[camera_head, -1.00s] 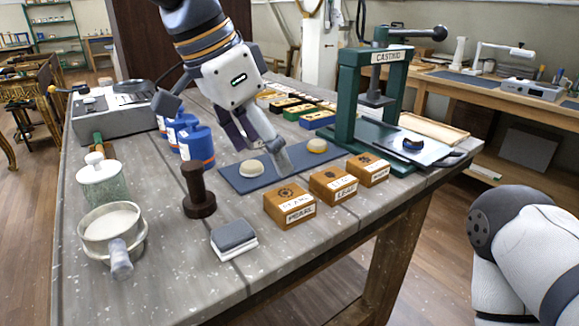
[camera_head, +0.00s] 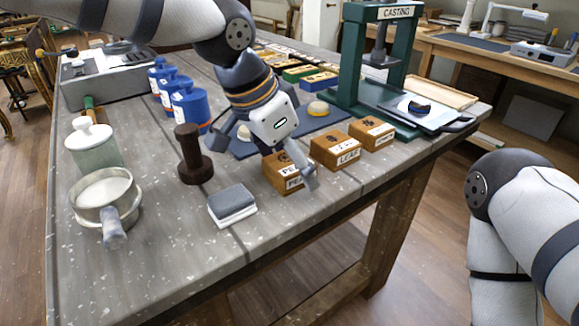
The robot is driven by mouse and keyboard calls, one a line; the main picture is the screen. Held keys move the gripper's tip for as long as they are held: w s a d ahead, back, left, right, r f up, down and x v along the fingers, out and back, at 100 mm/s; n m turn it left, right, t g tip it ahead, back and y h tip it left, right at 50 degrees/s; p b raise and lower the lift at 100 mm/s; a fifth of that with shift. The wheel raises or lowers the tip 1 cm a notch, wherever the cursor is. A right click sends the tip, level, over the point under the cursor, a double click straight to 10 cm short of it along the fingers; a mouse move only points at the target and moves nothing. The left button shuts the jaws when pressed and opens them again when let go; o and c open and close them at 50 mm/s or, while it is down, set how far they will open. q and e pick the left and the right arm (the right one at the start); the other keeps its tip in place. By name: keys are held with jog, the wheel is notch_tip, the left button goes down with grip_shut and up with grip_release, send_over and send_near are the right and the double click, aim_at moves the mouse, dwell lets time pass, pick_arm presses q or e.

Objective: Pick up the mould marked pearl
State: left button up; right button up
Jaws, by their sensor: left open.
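The mould marked pearl (camera_head: 278,185) is a small wooden block at the table's front edge. Part of its label is hidden behind my left gripper, and "PE" still shows. My left gripper (camera_head: 287,165) is open and over this block, with one finger in front of its right side. I cannot tell whether it touches the block. Nothing shows held in it. My right arm shows at the right edge, but its gripper is out of view.
Two similar blocks, one marked leaf (camera_head: 335,150) and another (camera_head: 371,133), stand close to the right. A dark wooden stamp (camera_head: 192,160), a grey-and-white pad (camera_head: 233,204) and a sieve pan (camera_head: 105,195) are to the left. The green casting press (camera_head: 352,55) stands behind.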

pick_arm(q)
jog(key=shift+r, duration=0.1)
jog(key=c, duration=1.3)
